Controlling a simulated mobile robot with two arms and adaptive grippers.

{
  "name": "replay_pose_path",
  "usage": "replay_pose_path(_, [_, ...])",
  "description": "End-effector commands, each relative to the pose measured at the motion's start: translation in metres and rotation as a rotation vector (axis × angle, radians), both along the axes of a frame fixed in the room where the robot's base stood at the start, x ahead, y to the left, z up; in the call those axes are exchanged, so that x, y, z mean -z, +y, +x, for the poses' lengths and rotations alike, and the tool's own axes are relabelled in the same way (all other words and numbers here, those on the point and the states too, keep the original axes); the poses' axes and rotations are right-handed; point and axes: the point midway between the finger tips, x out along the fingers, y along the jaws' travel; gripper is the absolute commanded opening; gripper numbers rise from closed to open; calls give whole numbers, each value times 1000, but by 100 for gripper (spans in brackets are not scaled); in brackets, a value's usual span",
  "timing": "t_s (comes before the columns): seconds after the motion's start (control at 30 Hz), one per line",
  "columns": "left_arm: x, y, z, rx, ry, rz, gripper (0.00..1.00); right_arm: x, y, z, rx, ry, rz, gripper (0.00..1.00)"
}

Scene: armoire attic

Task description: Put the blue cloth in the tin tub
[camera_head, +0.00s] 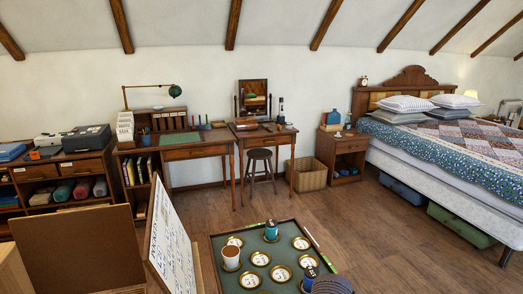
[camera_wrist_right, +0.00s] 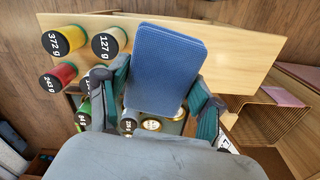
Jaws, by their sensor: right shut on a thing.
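The blue cloth (camera_wrist_right: 168,62) shows in the right wrist view as a folded, flat rectangle with rounded corners. My right gripper (camera_wrist_right: 160,78) is shut on it, with one finger at each side of its lower part. The cloth is in front of a pale wooden board and hides part of it. No tin tub can be made out in either view.
Weight-labelled cylinders (camera_wrist_right: 64,41) and a slatted basket (camera_wrist_right: 262,122) flank the cloth. Wooden floor (camera_head: 350,215) is clear before the bed.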

Motion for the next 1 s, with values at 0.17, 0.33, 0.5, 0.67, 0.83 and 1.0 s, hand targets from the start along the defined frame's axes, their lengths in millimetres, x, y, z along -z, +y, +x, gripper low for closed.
replay_pose_path(0.17, [0,0,0,0,0,0,39,-53,-54,-21,73,-3,-3,26])
replay_pose_path(0.33, [0,0,0,0,0,0,39,-76,-77,-37,103,-1,-1,26])
replay_pose_path(0.5, [0,0,0,1,0,-1,39,-80,-81,-40,107,-1,0,26])
replay_pose_path(0.67, [0,0,0,1,0,-1,39,-80,-81,-40,108,0,0,26])
replay_pose_path(0.83, [0,-1,0,1,0,-1,39,-78,-79,-41,106,5,4,26])
replay_pose_path(1.0, [0,-1,0,1,0,-1,39,-79,-80,-40,107,3,2,26])
